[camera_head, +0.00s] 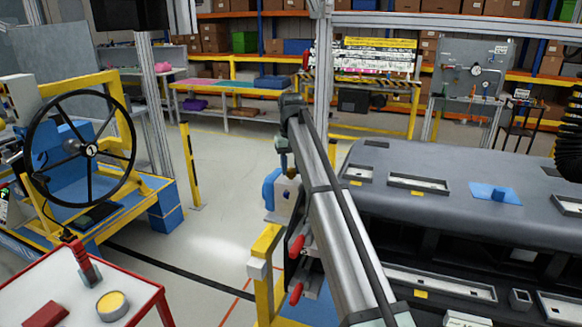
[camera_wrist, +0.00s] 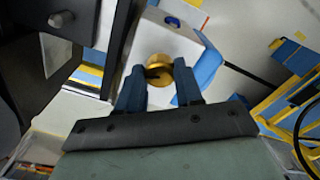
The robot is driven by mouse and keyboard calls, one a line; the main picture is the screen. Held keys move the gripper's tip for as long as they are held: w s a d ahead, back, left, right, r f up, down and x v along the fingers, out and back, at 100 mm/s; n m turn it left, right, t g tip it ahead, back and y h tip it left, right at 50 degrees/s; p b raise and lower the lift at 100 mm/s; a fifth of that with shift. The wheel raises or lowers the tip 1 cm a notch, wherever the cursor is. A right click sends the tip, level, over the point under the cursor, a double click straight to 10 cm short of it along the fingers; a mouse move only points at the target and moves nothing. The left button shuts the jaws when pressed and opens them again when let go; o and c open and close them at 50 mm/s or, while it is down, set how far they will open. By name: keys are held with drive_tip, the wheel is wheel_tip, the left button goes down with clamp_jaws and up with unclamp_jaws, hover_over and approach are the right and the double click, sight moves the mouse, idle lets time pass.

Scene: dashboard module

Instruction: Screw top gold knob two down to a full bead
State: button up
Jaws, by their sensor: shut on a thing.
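The gold knob (camera_wrist: 158,69) is round and sits against the face of a white block (camera_wrist: 165,38) in the wrist view. My gripper (camera_wrist: 159,88) has its two dark blue fingers on either side of the knob and is shut on it. The knob's lower part is partly hidden between the fingertips. No bead can be made out.
The grey dashboard (camera_head: 450,190) fills the right. A black steering wheel (camera_head: 88,149) stands left, and a red-edged table (camera_head: 75,290) stands front left.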

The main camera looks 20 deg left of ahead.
sight(291, 169)
drive_tip(key=shift+m, duration=0.3)
drive_tip(key=o, duration=1)
drive_tip(key=shift+o, duration=0.2)
drive_tip(key=shift+r, duration=3.8)
